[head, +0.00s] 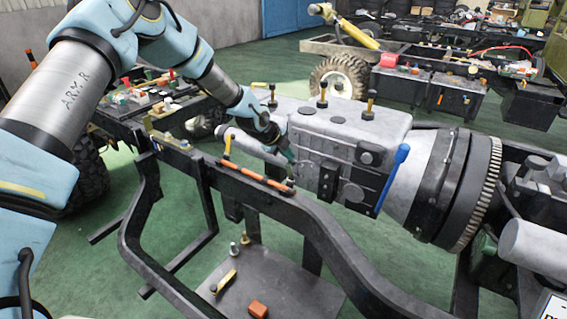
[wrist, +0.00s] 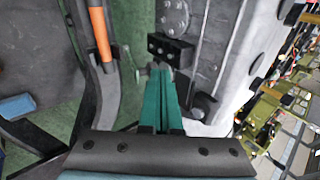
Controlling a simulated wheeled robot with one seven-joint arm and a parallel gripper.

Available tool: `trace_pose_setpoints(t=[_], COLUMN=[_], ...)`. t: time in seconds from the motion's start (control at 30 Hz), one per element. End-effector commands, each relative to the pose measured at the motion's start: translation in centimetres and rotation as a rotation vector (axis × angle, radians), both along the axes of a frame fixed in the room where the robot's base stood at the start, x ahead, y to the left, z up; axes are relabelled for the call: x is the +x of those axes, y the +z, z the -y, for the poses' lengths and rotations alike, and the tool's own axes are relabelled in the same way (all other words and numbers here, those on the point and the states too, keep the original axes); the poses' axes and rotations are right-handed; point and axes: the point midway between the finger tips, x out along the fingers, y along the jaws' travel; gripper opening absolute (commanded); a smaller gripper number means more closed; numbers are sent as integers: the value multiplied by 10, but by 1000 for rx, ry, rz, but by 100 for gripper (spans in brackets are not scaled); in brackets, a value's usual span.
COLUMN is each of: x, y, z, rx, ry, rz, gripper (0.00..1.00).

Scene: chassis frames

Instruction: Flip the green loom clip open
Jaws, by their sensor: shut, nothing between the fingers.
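My gripper (head: 291,157) is shut and empty, pointing down beside the grey gearbox housing (head: 335,135), close to the right end of the orange loom (head: 256,178). In the wrist view its two teal fingers (wrist: 160,78) lie together, with their tips near a small black block and a small grey pin-like part. The orange loom (wrist: 99,34) runs along the dark rail left of the fingers. I cannot pick out the green loom clip for sure; the teal fingers may hide it or blend with it.
The black chassis rail (head: 330,240) curves past in front. A yellow-topped lever (head: 227,146) stands at the loom's left end. A blue-handled bar (head: 393,178) leans on the gearbox at right.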

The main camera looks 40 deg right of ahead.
Motion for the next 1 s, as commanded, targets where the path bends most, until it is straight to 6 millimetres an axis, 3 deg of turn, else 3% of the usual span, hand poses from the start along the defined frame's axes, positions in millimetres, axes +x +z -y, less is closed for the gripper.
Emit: trace_pose_setpoints(t=[0.43,1.0], x=[8,10], y=[-5,-5], z=[30,37], rx=[33,33], ry=[1,0], rz=[-10,-10], gripper=[0,0])
